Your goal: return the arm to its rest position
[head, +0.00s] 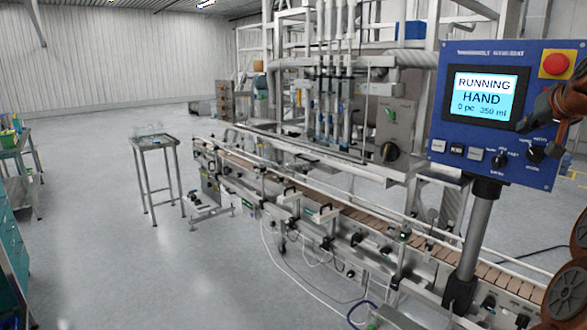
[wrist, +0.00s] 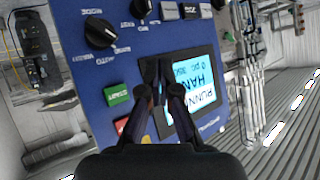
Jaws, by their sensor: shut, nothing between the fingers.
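My gripper (head: 527,120) is at the right edge of the head view, in front of the lower right part of the blue control panel (head: 440,125). The orange arm comes in from the right edge. In the wrist view my gripper (wrist: 157,64) is shut and empty, its dark fingertips together over the edge of the panel's screen (wrist: 196,85). I cannot tell whether they touch the panel. The screen (head: 486,95) reads RUNNING, HAND, 0 pc, 350 ml in the head view.
The panel carries a red button (head: 555,64), a green button (wrist: 117,95) and black knobs (wrist: 101,32), close around my gripper. Its grey post (head: 475,235) stands by the conveyor (head: 345,210). A small table (head: 158,142) stands left; the floor (head: 100,240) there is clear.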

